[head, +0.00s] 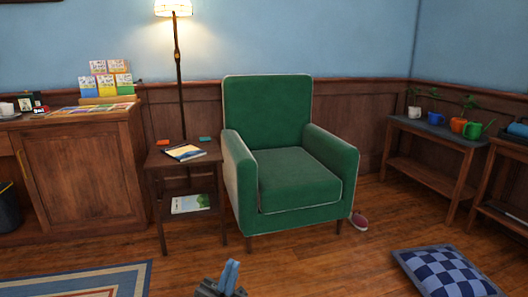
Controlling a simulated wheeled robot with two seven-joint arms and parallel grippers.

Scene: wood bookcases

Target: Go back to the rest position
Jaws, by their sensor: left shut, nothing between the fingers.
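My left gripper (230,277) shows at the bottom edge of the head view, over the wood floor in front of the green armchair. Its two blue-grey fingers stand together, pointing up in the picture, with nothing between them. It is apart from the armchair and the side table. The rest of my left arm is out of the picture. My right gripper is not in the picture.
A green armchair (293,178) stands mid-view, beside a small side table (160,160) with books. A wooden cabinet (85,178) is at left, a plant bench (428,128) at right. A rug (130,278) and a checked cushion (445,272) lie on the floor.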

